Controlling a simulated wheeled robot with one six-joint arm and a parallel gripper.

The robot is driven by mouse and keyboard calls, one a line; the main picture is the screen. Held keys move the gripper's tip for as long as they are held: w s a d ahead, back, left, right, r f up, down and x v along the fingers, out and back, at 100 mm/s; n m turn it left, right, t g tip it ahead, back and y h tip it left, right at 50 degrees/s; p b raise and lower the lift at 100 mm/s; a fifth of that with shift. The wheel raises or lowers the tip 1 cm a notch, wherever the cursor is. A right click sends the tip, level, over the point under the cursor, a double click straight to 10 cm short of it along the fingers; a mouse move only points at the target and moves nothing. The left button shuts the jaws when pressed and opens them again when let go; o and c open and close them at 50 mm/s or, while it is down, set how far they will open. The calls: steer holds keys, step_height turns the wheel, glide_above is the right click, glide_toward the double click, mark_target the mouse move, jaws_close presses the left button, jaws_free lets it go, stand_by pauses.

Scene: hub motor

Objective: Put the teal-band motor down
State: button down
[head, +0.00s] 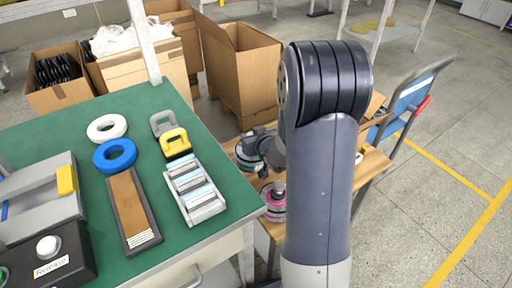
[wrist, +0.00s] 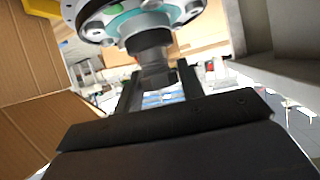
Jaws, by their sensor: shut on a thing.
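The teal-band motor (wrist: 125,20) fills the top of the wrist view, a round body with a teal ring, silver bolts and a dark stub shaft. My gripper (wrist: 160,82) is shut on that shaft. In the head view the motor (head: 246,158) shows just left of my arm, over a wooden bench top (head: 370,164), partly hidden by my gripper (head: 264,146). I cannot tell whether its underside touches the wood. A pink-band motor (head: 273,207) sits nearer on the same bench, its stub shaft pointing up.
Cardboard boxes (head: 240,70) stand behind. A blue hand cart (head: 410,95) stands right of the bench.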

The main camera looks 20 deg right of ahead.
steer(key=shift+w+f+b, duration=0.1)
steer(key=shift+f+b, duration=0.7)
steer(key=shift+f, duration=2.6)
steer(key=shift+f, duration=0.2)
steer(key=c, duration=1)
jaws_free()
steer(key=shift+o, duration=0.5)
